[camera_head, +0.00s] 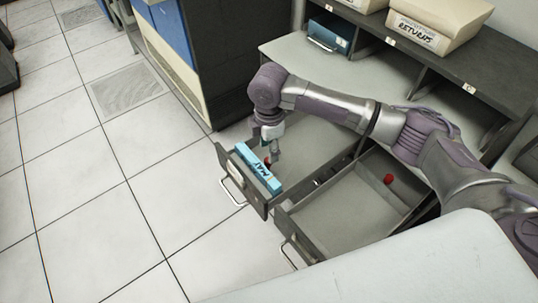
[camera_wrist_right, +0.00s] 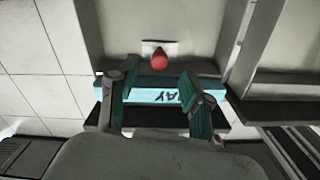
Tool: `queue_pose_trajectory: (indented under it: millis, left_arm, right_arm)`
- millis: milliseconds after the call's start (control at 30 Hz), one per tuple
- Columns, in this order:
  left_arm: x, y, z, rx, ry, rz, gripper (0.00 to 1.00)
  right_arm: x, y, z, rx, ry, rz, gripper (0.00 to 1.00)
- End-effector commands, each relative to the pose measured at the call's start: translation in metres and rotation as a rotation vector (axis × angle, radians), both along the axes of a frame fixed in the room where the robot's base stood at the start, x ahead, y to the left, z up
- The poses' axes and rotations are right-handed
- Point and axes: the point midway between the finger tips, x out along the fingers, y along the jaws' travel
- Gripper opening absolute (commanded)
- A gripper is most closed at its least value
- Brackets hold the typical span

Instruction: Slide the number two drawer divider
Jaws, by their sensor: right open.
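Two grey drawers stand pulled out side by side in the head view. The left drawer (camera_head: 230,165) holds a light-blue block of cards (camera_head: 258,169) lettered MAY, near its front. My right gripper (camera_head: 270,153) is over this drawer, beside the cards, with its fingers apart. In the right wrist view its fingers (camera_wrist_right: 155,84) reach over the blue cards (camera_wrist_right: 150,96). A red knob (camera_wrist_right: 159,60) on a small white plate, apparently the divider, lies just beyond the fingertips, not between them. The right drawer (camera_head: 335,217) has another red knob (camera_head: 388,179) towards its back. No drawer number is readable. My left gripper is not visible.
A dark shelf unit at the back right carries a cream box (camera_head: 430,27) marked RETURNS and holds a blue box (camera_head: 330,34). A dark cabinet (camera_head: 240,50) stands behind. A pale surface (camera_head: 430,265) fills the bottom right.

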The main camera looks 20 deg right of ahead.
Motion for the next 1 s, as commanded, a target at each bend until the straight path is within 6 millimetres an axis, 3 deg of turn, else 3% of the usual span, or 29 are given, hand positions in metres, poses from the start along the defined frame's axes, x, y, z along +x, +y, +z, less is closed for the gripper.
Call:
queue_pose_trajectory:
  millis: [100,300,633,667,933,1000]
  left_arm:
    - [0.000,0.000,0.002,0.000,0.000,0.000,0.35]
    - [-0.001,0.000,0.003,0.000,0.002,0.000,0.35]
    - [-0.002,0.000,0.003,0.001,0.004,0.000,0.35]
    - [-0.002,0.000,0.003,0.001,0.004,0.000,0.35]
    - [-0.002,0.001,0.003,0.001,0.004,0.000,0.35]
    - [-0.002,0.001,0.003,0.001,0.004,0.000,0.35]
  right_arm:
    - [-0.001,0.000,-0.021,-0.002,0.002,0.001,0.49]
    - [0.000,0.000,-0.041,-0.001,0.000,0.000,0.49]
    - [0.000,0.000,-0.045,-0.001,-0.001,0.001,0.49]
    - [0.000,0.000,-0.045,-0.001,-0.001,0.001,0.47]
    - [0.000,0.000,-0.045,-0.001,-0.001,0.001,0.03]
    - [0.000,0.000,-0.045,-0.001,-0.001,0.001,0.00]
